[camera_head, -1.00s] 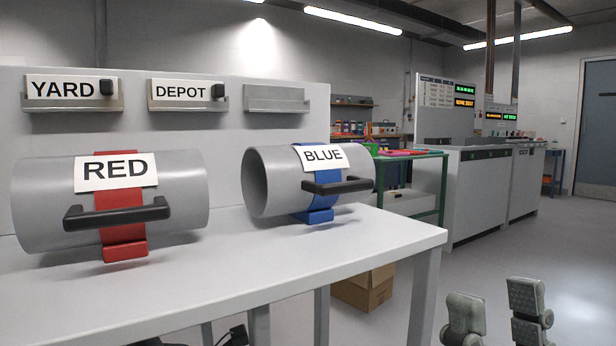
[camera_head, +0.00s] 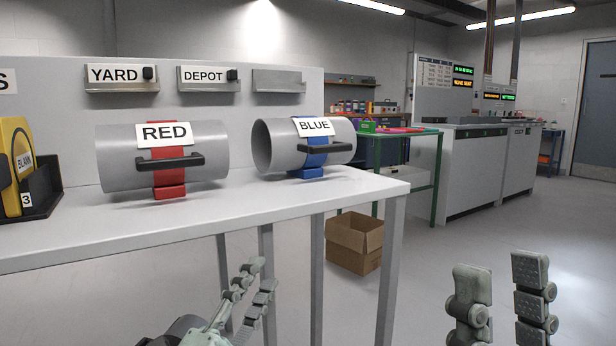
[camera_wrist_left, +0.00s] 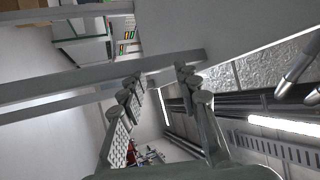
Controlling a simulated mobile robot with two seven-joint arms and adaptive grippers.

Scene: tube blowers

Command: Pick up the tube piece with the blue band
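The grey tube piece with the blue band (camera_head: 287,150) lies on its side on a white table (camera_head: 374,187), near the right end. It has a BLUE label and a black handle (camera_head: 326,148) on its front. My left gripper (camera_head: 262,275) is open and empty, below the table top and in front of the table. Its spread fingers also show in the left wrist view (camera_wrist_left: 160,77), with a table edge crossing beyond them. My right gripper (camera_head: 502,275) is open and empty at the lower right, apart from the table.
A tube with a red band (camera_head: 207,160) lies to the left on the table. A yellow item (camera_head: 14,150) stands in a black holder at the far left. YARD and DEPOT holders (camera_head: 208,87) are on the panel behind. A cardboard box (camera_head: 353,247) is on the floor. The floor at right is clear.

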